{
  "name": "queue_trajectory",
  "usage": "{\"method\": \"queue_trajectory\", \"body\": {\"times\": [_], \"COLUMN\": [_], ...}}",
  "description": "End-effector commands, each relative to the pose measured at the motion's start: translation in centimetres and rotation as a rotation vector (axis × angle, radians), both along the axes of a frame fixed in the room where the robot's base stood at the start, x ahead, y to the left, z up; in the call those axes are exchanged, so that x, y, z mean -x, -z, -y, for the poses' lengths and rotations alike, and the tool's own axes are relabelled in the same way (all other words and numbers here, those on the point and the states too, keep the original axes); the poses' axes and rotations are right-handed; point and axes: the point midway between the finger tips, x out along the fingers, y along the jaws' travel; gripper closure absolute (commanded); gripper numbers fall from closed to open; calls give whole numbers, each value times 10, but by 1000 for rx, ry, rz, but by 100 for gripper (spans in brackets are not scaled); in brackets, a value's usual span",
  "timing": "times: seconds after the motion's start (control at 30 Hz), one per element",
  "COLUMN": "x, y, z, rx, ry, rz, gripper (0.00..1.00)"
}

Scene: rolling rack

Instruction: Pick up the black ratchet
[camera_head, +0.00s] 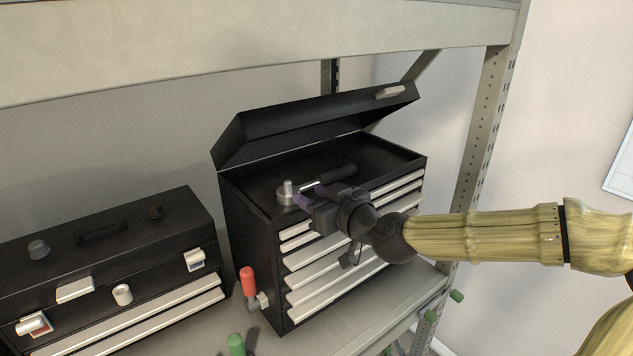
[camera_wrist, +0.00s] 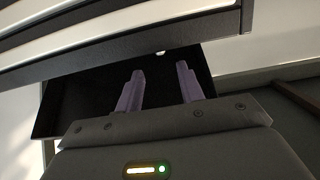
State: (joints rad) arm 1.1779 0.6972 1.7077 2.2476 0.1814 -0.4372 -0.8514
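The black ratchet (camera_head: 330,177) lies in the open top of the black toolbox (camera_head: 255,240), with its silver round head (camera_head: 287,196) at the left and its dark handle running back to the right. My gripper (camera_head: 304,194) is at the front edge of the toolbox top, close to the ratchet head, and hides part of the ratchet's middle. In the wrist view my gripper (camera_wrist: 160,72) has its two purple fingers apart with nothing visible between them. The ratchet cannot be clearly made out there; only a small pale spot shows beyond the fingertips.
The raised toolbox lid (camera_head: 315,120) stands behind the tray. A second, closed black toolbox (camera_head: 110,235) is at the left. A red-handled tool (camera_head: 248,281) and a green-handled one (camera_head: 236,344) are on the shelf (camera_head: 375,322). A shelf beam (camera_head: 250,45) crosses above.

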Motion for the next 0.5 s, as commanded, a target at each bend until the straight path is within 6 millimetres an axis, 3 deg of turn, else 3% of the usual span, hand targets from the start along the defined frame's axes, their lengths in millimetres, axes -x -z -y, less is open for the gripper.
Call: {"method": "queue_trajectory", "body": {"times": [0.5], "x": [-38], "y": [6], "z": [-23], "rx": [-2], "ry": [4], "rz": [-1], "gripper": [62]}}
